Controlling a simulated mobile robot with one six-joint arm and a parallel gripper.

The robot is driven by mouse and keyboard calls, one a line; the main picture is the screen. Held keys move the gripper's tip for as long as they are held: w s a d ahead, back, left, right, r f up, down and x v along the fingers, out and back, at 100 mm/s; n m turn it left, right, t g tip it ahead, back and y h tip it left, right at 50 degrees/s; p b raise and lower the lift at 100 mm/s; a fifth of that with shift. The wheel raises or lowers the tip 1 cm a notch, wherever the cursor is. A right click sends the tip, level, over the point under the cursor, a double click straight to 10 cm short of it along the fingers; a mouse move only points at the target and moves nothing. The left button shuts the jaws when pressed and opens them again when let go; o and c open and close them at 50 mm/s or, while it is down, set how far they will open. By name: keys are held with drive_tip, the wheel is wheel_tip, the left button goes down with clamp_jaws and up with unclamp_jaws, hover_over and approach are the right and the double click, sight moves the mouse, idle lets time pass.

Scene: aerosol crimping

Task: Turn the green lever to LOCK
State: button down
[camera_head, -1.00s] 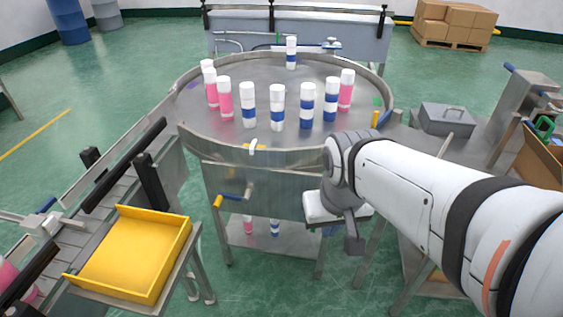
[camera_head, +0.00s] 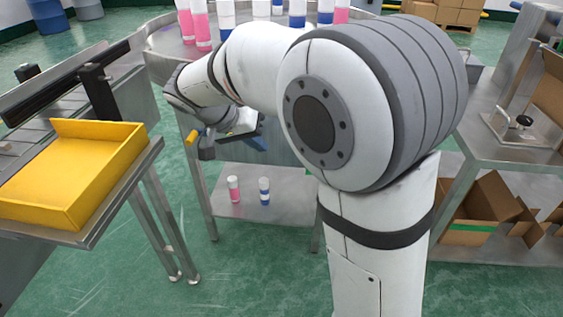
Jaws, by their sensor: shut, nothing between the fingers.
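I cannot make out a green lever or a LOCK mark in the current head view. A lever with a yellow grip (camera_head: 191,137) shows at the front of the steel turntable table. My gripper (camera_head: 207,150) is small and dark, at the end of my white arm, close beside this grip. Its fingers are shut with nothing seen between them. I cannot tell whether it touches the lever. My arm covers much of the table's front panel and the lever's pivot.
Pink and blue-banded cans (camera_head: 201,30) stand on the turntable, with two more on its lower shelf (camera_head: 270,208). A yellow tray (camera_head: 70,170) is at left. A steel bench (camera_head: 480,140) with a black-knobbed clamp (camera_head: 522,122) is at right. Open green floor lies in front.

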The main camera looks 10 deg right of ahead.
drive_tip(key=d+f+b, duration=0.3)
drive_tip(key=d+f, duration=0.4)
drive_tip(key=d, duration=0.2)
drive_tip(key=shift+w+d+f+b, duration=0.15)
drive_tip(key=shift+w+f+b, duration=0.15)
drive_tip(key=shift+w, duration=0.05)
drive_tip(key=shift+d, duration=0.15)
